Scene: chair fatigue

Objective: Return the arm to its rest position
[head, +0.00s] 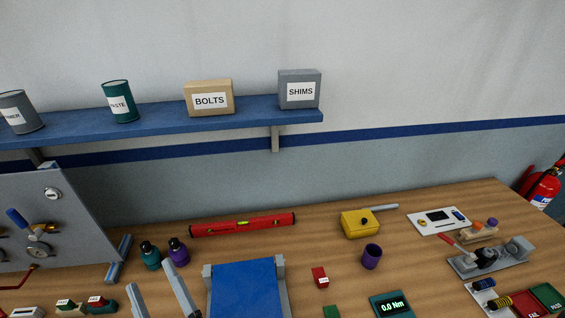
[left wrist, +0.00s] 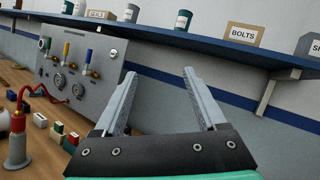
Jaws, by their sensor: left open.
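My left gripper (head: 160,295) shows at the bottom edge of the head view, with two grey fingers spread apart. It is open and nothing is between the fingers. In the left wrist view the open gripper (left wrist: 160,98) points toward the wall below the blue shelf, with empty air between its fingertips. In the head view the fingers are just left of a blue-topped grey fixture (head: 248,290) and in front of two small bottles, one teal (head: 150,256) and one purple (head: 179,252). My right gripper is in neither view.
A grey gauge panel (head: 75,215) stands at the left. A blue shelf (head: 160,118) with cans and boxes runs along the wall. A red level (head: 243,225), a yellow box (head: 360,223), a purple cup (head: 371,256) and a torque display (head: 392,305) lie on the wooden bench (head: 320,240).

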